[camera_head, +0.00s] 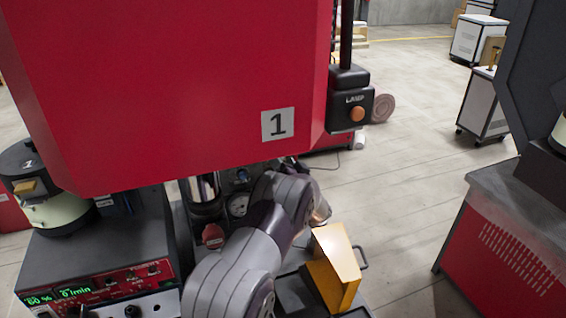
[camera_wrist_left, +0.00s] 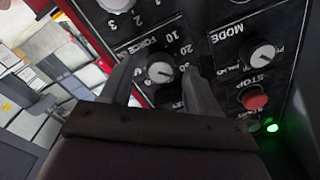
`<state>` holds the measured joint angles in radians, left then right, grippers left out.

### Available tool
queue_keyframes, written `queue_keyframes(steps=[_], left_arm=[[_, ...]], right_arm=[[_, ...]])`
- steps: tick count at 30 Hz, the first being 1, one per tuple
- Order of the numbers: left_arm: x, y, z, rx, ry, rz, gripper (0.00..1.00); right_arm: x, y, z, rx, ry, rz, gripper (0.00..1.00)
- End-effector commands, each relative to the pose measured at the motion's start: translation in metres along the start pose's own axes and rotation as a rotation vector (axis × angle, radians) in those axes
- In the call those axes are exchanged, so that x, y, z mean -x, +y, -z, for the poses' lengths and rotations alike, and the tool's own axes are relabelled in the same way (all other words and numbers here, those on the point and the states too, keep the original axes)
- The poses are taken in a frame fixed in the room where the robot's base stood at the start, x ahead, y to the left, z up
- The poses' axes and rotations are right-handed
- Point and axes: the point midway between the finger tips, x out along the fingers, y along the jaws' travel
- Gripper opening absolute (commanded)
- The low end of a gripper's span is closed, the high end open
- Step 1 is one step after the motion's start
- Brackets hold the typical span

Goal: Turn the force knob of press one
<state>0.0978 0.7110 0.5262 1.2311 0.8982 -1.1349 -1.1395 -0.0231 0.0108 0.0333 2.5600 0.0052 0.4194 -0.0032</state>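Press one (camera_head: 190,90) is the big red housing with a "1" plate, filling the upper left of the head view. The force knob (camera_wrist_left: 160,70) shows in the left wrist view, on a black panel under the label FORCE, with a scale of tens around it. My left gripper (camera_wrist_left: 161,66) is open, with one finger on each side of this knob. Gaps show between the fingers and the knob; I cannot tell how deep the fingertips reach. In the head view my left arm runs up beneath the housing, and its gripper is hidden there. My right gripper is in neither view.
On the same panel are a MODE knob (camera_wrist_left: 262,55), a red STOP button (camera_wrist_left: 254,98), a green light (camera_wrist_left: 272,127) and another knob (camera_wrist_left: 116,4). A yellow block (camera_head: 335,265) stands right of my arm.

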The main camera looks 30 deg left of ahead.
Motion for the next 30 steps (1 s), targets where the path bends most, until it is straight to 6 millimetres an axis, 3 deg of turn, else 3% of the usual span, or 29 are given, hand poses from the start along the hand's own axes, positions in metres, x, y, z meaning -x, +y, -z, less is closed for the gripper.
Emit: queue_keyframes(steps=[8,21,30], left_arm=[[0.009,0.002,-0.001,0.000,0.000,-0.003,0.61],[0.114,0.003,-0.002,0.000,0.002,-0.002,0.61],[0.128,0.000,0.000,0.000,0.000,0.001,0.61]], right_arm=[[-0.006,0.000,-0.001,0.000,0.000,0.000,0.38],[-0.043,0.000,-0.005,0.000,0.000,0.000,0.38],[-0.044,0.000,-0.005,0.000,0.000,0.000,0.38]])
